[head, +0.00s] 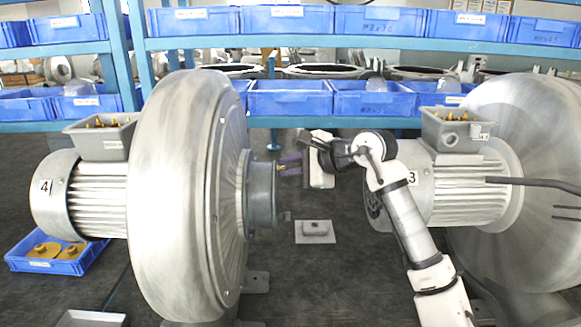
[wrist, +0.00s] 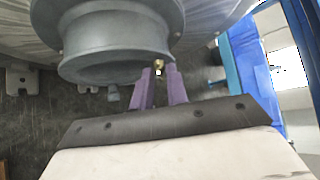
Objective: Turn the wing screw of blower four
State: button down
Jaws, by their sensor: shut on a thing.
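Blower four (head: 173,196) stands at the left of the head view, a large grey metal drum with a motor marked 4 (head: 45,187) on its left side. Its round outlet collar (head: 262,195) faces right, toward my gripper; the collar fills the top of the wrist view (wrist: 112,50). The small brass wing screw (wrist: 159,66) sits at the collar's rim. My gripper (head: 284,166), with purple fingers, reaches in from the right and is shut on the wing screw. In the wrist view the fingers (wrist: 160,77) stand on either side of it, hiding part of it.
Blower three's motor (head: 455,185) stands right, behind my arm. A shelf with blue bins (head: 290,98) runs along the back. A grey block on a white plate (head: 315,231) lies on the floor between the blowers. A blue crate with yellow parts (head: 50,262) is at left.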

jog(key=c, duration=1.4)
grip_release()
jog(key=b+v, duration=0.4)
jog(key=v, duration=0.9)
jog(key=shift+s+d+r, duration=0.1)
jog(key=shift+s+d, duration=0.2)
